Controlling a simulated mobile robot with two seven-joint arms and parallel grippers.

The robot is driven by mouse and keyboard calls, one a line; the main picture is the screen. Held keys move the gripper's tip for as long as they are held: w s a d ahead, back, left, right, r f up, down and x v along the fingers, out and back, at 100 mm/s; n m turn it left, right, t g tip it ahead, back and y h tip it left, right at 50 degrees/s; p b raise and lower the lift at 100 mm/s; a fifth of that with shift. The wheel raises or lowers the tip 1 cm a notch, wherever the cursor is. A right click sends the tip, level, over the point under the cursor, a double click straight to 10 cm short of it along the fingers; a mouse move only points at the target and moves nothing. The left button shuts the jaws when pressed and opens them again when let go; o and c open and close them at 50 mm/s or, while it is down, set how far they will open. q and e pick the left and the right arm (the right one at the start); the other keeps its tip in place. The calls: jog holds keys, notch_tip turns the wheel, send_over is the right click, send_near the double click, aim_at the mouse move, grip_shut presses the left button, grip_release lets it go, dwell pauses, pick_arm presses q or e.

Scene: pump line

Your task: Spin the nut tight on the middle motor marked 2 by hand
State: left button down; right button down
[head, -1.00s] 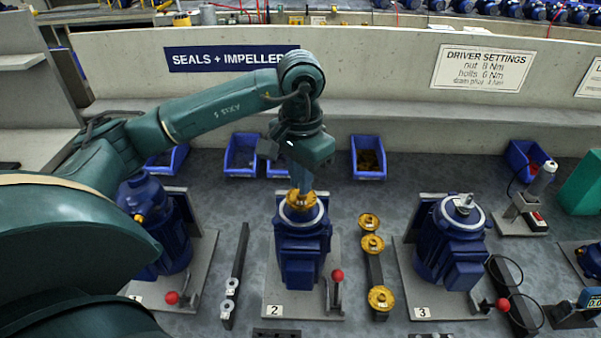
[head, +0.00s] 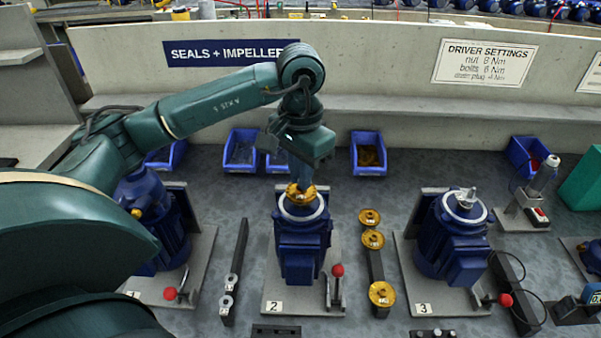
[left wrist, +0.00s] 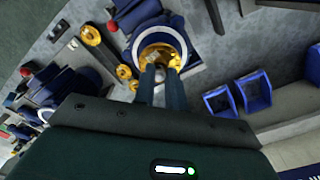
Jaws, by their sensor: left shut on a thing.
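The middle motor (head: 302,250) is blue and stands upright on a grey plate with the label 2 (head: 275,306). A brass impeller (head: 293,200) sits on its top and also shows in the left wrist view (left wrist: 154,38). My left gripper (head: 302,187) points down at the centre of the impeller from above. Its two fingers (left wrist: 161,72) are close together and shut on the nut at the shaft. The nut itself is hidden by the fingers. My right gripper is not in view.
Several brass impellers (head: 372,239) stand on a dark rail right of the motor. A rail with light rings (head: 229,283) lies to its left. Motors 1 (head: 172,232) and 3 (head: 448,240) flank it. A red-knobbed lever (head: 337,271) stands beside it. Blue bins (head: 368,170) stand behind.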

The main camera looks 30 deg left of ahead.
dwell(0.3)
pick_arm(q)
jog(key=shift+f+b, duration=0.25)
jog(key=shift+b, duration=0.05)
dwell(0.3)
jog(key=c, duration=1.4)
grip_release()
jog(key=o, duration=0.6)
jog(key=shift+o, duration=0.6)
jog(key=o, duration=0.4)
jog(key=shift+o, duration=0.2)
notch_tip(320, 180, up, 9)
jog(key=p, duration=0.4)
jog(key=shift+p, duration=0.4)
